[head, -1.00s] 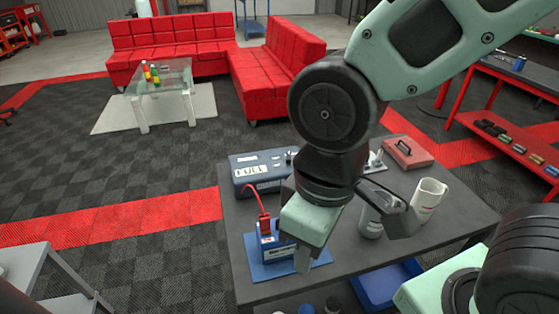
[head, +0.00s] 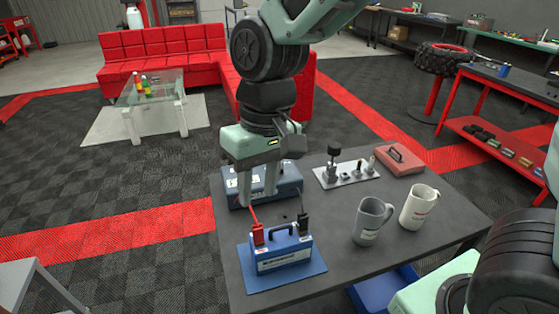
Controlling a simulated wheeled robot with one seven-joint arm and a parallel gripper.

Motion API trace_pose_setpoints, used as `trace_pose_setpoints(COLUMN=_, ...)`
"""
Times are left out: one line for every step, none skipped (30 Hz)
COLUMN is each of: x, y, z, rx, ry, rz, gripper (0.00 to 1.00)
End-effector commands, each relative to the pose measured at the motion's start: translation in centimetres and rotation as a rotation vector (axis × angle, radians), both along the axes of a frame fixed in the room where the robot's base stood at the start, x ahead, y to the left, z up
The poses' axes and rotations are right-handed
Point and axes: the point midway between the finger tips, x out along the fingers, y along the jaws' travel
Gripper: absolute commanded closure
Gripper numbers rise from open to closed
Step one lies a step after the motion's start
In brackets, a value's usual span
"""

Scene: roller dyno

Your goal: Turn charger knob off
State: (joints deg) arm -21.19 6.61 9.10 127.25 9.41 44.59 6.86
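The charger (head: 289,185) is a blue box at the back left of the dark table. My gripper (head: 258,196) is in front of its left part, pointing down, and covers much of its front and top. Two fingers show with a gap between them, so the gripper looks open, with nothing visible between them. The charger's knob is not visible; the gripper seems to hide it. I cannot tell whether the fingers touch the charger. A blue battery (head: 283,253) with a red clamp (head: 257,234) and a black clamp (head: 303,224) stands on a blue mat (head: 262,281) nearer to me.
A grey mug (head: 369,222) and a white mug (head: 418,207) stand on the right of the table (head: 345,277). Behind them are a tray of small metal parts (head: 345,174) and a red case (head: 399,159). The table's front right is clear.

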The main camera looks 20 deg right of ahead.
Motion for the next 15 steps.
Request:
trace_pose_setpoints(x=3.9, y=-0.7, z=-0.1, rx=0.003, ry=0.014, rz=-0.094, gripper=0.65)
trace_pose_setpoints(x=6.1, y=-1.3, z=-0.1, rx=0.002, ry=0.02, rz=-0.147, gripper=0.65)
trace_pose_setpoints(x=8.9, y=-2.3, z=-0.1, rx=-0.001, ry=0.027, rz=-0.218, gripper=0.65)
trace_pose_setpoints(x=10.9, y=-3.2, z=-0.2, rx=-0.006, ry=0.031, rz=-0.268, gripper=0.65)
trace_pose_setpoints(x=12.9, y=-4.2, z=-0.3, rx=-0.014, ry=0.035, rz=-0.32, gripper=0.65)
trace_pose_setpoints(x=15.4, y=-5.5, z=-0.5, rx=-0.025, ry=0.037, rz=-0.384, gripper=0.65)
trace_pose_setpoints(x=17.1, y=-6.6, z=-0.6, rx=-0.033, ry=0.037, rz=-0.431, gripper=0.65)
trace_pose_setpoints(x=18.7, y=-7.7, z=-0.8, rx=-0.044, ry=0.036, rz=-0.473, gripper=0.65)
trace_pose_setpoints(x=20.7, y=-9.2, z=-0.9, rx=-0.059, ry=0.034, rz=-0.526, gripper=0.65)
trace_pose_setpoints(x=22.0, y=-10.3, z=-1.1, rx=-0.071, ry=0.03, rz=-0.56, gripper=0.65)
trace_pose_setpoints(x=23.1, y=-11.3, z=-1.2, rx=-0.082, ry=0.028, rz=-0.593, gripper=0.65)
trace_pose_setpoints(x=24.4, y=-12.5, z=-1.3, rx=-0.096, ry=0.022, rz=-0.629, gripper=0.65)
trace_pose_setpoints(x=25.2, y=-13.2, z=-1.3, rx=-0.106, ry=0.019, rz=-0.652, gripper=0.65)
trace_pose_setpoints(x=25.9, y=-13.9, z=-1.4, rx=-0.115, ry=0.017, rz=-0.672, gripper=0.65)
trace_pose_setpoints(x=26.6, y=-14.6, z=-1.4, rx=-0.125, ry=0.013, rz=-0.694, gripper=0.65)
